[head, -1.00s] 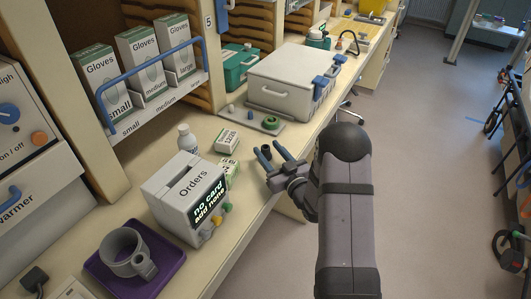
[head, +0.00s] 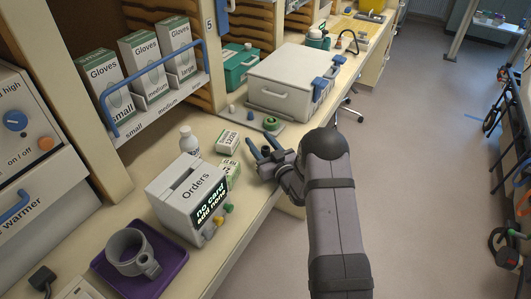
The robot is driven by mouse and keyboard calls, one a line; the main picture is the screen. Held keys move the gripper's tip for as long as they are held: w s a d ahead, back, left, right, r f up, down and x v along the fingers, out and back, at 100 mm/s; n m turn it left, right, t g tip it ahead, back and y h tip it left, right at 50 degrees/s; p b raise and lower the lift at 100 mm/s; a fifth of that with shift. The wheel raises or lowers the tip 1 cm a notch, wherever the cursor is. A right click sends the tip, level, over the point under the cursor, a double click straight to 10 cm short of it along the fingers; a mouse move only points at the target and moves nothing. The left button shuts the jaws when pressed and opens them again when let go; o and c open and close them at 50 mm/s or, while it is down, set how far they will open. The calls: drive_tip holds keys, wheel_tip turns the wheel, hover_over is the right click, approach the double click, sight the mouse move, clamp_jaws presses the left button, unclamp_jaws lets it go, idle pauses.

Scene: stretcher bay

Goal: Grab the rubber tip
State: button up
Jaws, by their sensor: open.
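I cannot pick out the rubber tip for certain. Small pieces stand on a grey mat (head: 245,122) beside the silver case: a small grey stub (head: 232,110), another grey piece (head: 250,115) and a green ring-shaped piece (head: 270,123); one of the grey ones may be the tip. My gripper (head: 261,144) has blue fingers spread apart with nothing seen between them. It is over the counter's front part, on the near side of the mat, to the right of the white-and-green carton (head: 227,141). Its height above the counter is hard to tell.
The Orders box (head: 187,192) with coloured knobs stands at the near left, with a white bottle (head: 188,141) behind it. A purple tray (head: 167,268) holds a grey ring-shaped part (head: 128,251). The silver case (head: 289,82) stands beyond the mat. The floor (head: 420,170) lies right of the counter.

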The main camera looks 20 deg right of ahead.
drive_tip(key=c, duration=1.1)
drive_tip(key=shift+c, duration=0.2)
drive_tip(key=shift+r, duration=0.2)
wheel_tip(320, 180, up, 10)
drive_tip(key=b, duration=0.2)
drive_tip(key=shift+f, duration=0.25)
